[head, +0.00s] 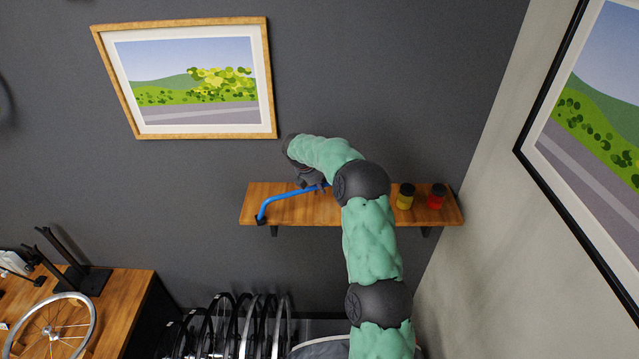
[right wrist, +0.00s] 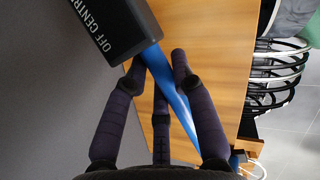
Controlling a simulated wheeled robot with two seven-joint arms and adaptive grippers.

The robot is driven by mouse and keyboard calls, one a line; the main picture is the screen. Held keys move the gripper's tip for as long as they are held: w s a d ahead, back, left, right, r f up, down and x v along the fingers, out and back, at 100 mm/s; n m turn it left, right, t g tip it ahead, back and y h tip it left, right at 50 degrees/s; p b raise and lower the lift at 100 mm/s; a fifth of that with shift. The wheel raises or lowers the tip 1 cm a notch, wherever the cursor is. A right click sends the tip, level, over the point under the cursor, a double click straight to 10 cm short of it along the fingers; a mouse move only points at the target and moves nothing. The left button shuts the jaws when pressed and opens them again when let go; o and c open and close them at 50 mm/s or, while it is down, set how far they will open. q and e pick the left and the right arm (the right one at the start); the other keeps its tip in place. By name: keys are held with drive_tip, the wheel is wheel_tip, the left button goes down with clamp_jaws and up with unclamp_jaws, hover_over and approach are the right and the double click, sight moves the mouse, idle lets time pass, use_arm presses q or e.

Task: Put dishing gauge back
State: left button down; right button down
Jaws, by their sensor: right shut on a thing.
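The blue dishing gauge (head: 285,195) is at the left half of the wooden wall shelf (head: 335,207) in the head view. Its left end bends down to a dark tip near the shelf's front left corner. My right gripper (head: 313,184) is shut on its blue bar, and my arm hides its right part. In the right wrist view, the gauge's blue bar (right wrist: 203,118) passes between my dark fingers (right wrist: 158,66). A black block marked "OFF CENTR" (right wrist: 113,28) is at the upper left. I cannot tell if the gauge touches the shelf. My left gripper is out of view.
A yellow jar (head: 405,197) and a red jar (head: 437,197) with black lids stand at the shelf's right end. A framed picture (head: 130,135) hangs above left. Several wheels (head: 245,322) stand below. A workbench (head: 125,305) is at lower left.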

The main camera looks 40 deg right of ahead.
drive_tip(key=c, duration=1)
unclamp_jaws()
drive_tip(key=shift+a+f, duration=0.1)
drive_tip(key=shift+c, duration=0.2)
drive_tip(key=shift+r, duration=0.3)
drive_tip(key=shift+a+r, duration=0.2)
drive_tip(key=shift+r, duration=0.2)
drive_tip(key=b+v, duration=0.2)
drive_tip(key=v, duration=0.8)
drive_tip(key=shift+a+r+b, duration=0.2)
drive_tip(key=shift+r+b, duration=0.15)
drive_tip(key=shift+r, duration=0.05)
drive_tip(key=shift+s, duration=0.15)
